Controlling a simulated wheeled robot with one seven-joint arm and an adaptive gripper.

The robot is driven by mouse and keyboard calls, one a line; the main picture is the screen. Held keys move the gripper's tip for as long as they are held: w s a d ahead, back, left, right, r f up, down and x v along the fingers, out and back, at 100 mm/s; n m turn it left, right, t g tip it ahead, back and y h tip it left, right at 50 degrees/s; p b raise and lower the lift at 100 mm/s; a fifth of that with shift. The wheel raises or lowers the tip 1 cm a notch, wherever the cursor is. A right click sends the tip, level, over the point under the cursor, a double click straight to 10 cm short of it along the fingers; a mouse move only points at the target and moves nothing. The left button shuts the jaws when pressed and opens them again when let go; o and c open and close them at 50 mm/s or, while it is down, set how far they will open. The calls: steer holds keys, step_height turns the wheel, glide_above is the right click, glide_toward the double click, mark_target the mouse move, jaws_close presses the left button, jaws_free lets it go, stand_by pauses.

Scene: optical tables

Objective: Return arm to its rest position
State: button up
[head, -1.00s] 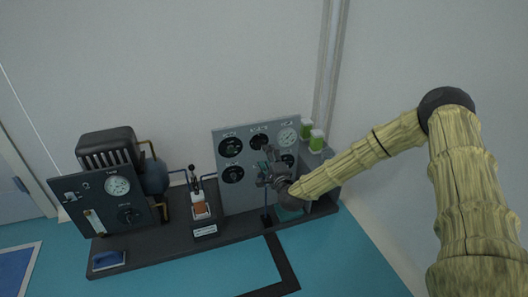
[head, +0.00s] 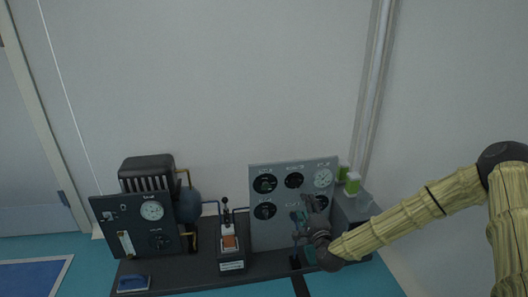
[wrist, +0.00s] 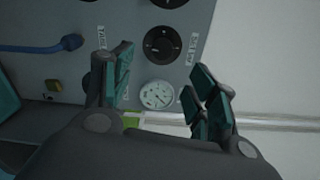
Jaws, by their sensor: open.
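My gripper (head: 303,220) is in front of the grey gauge panel (head: 258,232) in the head view, reached out at the end of my yellowish arm. In the wrist view my gripper (wrist: 160,88) has its two teal-padded fingers spread wide apart, with nothing held between them. The panel (wrist: 195,20) fills the upper part of the wrist view, with a round white gauge (wrist: 156,95) seen between the fingers and a black dial (wrist: 162,45) above it. Whether the fingers touch the panel cannot be told.
Left of the panel stand a switch unit with an orange part (head: 229,242) and a dark gauge box (head: 150,210). A blue cable (wrist: 45,48) runs in the wrist view.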

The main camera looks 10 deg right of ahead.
steer(key=s+a+f+n+g+y, duration=0.2)
steer(key=s+a+f+n+g, duration=0.35)
steer(key=s+f, duration=0.55)
steer(key=s+a+f+n+g+y, duration=0.1)
steer(key=s+a+f+n+g, duration=0.5)
steer(key=s+f, duration=0.5)
steer(key=s+d+f+n+g+h, duration=0.1)
steer(key=s+d+n+g, duration=0.15)
steer(key=s, duration=0.65)
steer(key=s+d+f+n+g+h, duration=0.1)
steer(key=s+d+n+g, duration=0.15)
steer(key=s, duration=0.75)
steer(key=s+d+f+n+g+h, duration=0.1)
steer(key=s+d+f+n, duration=0.15)
steer(key=s, duration=0.65)
step_height(320, 180, up, 39)
steer(key=s+p, duration=0.1)
steer(key=p, duration=3.7)
steer(key=shift+h, duration=0.3)
